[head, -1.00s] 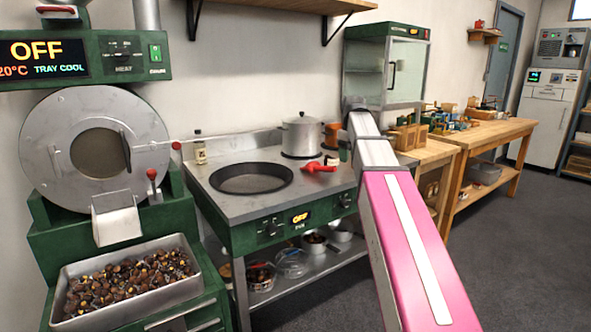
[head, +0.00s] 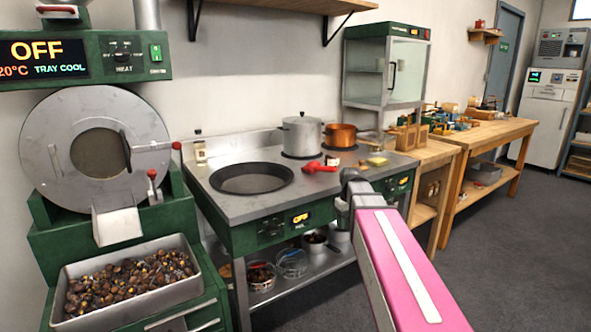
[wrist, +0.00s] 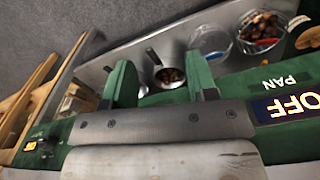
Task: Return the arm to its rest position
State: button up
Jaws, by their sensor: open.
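My arm, with a pink link, reaches in from the lower right of the head view, in front of the stove's right end. My gripper shows in the wrist view (wrist: 160,85) with its two green fingers apart and nothing between them. In that view it is near the stove's green front panel, with the lower shelf beyond it. The fingers do not show in the head view.
The stove (head: 235,208) holds a black pan (head: 251,179), a steel pot (head: 301,136), a copper pot (head: 340,136) and a red-handled item (head: 318,167). A tray of chestnuts (head: 190,285) sits at left. A wooden workbench (head: 485,133) stands right. Open floor lies at lower right.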

jog(key=s+f+m, duration=0.3)
jog(key=s+f, duration=1.1)
jog(key=f, duration=0.5)
jog(key=shift+s+a+m, duration=0.15)
jog(key=shift+s+m, duration=0.2)
jog(key=shift+m, duration=0.05)
